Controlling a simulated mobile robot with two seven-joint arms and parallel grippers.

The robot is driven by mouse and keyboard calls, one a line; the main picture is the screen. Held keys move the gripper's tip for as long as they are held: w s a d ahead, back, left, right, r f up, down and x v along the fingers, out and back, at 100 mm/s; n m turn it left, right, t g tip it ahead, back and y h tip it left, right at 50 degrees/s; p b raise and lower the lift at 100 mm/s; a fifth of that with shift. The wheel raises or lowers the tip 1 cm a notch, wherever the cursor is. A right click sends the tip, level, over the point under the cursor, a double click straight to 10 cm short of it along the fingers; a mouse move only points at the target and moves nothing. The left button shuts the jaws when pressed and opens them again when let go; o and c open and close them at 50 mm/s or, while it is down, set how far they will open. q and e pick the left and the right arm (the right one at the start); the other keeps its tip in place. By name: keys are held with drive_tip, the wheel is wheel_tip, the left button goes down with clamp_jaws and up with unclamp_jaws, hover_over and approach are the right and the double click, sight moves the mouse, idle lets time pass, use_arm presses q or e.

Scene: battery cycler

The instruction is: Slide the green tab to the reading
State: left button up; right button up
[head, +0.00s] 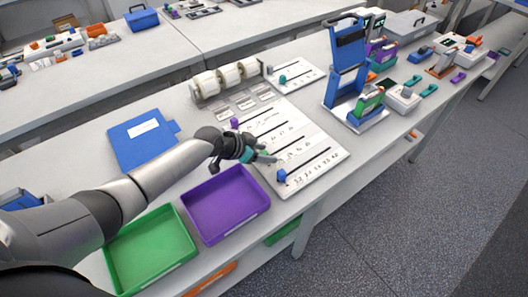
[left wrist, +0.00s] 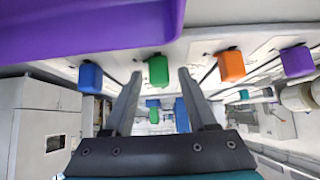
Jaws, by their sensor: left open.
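The white board (head: 318,167) has several dark slots with printed scales. In the left wrist view, the green tab (left wrist: 158,69) appears between the fingertips of my left gripper (left wrist: 160,82), with the fingers open and a gap on each side. I cannot tell how far ahead of the fingertips it is. In the head view my left gripper (head: 268,159) is over the left part of the board and largely hides the green tab. The blue tab (head: 281,176) is at the near slot's left end. The orange tab (left wrist: 230,66) and purple tab (left wrist: 297,61) are on the green tab's other side.
A purple tray (head: 266,207) and green tray (head: 190,262) stand left of the board. A blue folder (head: 125,150) lies behind the arm. White rolls (head: 228,75) and a blue stand (head: 345,60) are behind the board. The board's right part is clear.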

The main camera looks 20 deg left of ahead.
use_arm(q)
drive_tip(key=shift+c, duration=0.2)
clamp_jaws()
idle(1.1)
